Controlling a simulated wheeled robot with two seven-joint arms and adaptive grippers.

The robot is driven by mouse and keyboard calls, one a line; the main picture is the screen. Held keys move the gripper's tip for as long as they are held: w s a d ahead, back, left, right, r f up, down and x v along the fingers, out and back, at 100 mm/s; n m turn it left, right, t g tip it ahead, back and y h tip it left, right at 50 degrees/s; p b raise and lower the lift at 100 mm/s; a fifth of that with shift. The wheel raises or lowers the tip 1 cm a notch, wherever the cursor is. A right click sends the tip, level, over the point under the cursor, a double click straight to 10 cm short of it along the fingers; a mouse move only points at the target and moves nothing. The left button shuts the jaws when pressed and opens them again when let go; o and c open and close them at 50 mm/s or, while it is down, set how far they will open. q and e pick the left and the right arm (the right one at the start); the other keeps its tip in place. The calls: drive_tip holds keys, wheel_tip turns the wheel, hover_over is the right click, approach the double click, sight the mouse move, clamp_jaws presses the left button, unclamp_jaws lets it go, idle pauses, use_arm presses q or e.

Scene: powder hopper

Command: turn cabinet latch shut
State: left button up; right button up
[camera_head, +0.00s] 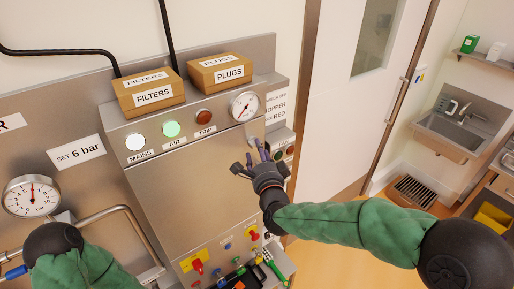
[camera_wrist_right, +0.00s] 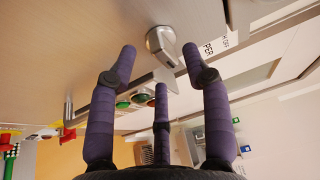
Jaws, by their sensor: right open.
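The steel cabinet door (camera_head: 185,190) looks closed, its face flat on the panel. The latch (camera_wrist_right: 162,45) is a round silver knob with a short lever part, at the edge of the door in the right wrist view. In the head view my right gripper mostly hides the latch. My right gripper (camera_head: 250,160) is at the door's right upper edge. In the right wrist view its purple fingers (camera_wrist_right: 160,58) are spread open, with the latch between and just beyond the fingertips. I cannot tell whether they touch it. My left gripper is out of view.
Cardboard boxes marked filters (camera_head: 150,95) and plugs (camera_head: 218,72) stand on the cabinet top. A gauge (camera_head: 244,106) and lamps sit above the door. Coloured valves (camera_head: 238,268) are below it. A pressure gauge (camera_head: 31,196) is at left; a sink (camera_head: 462,128) is far right.

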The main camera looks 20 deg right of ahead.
drive_tip(key=shift+w, duration=1.05)
clamp_jaws()
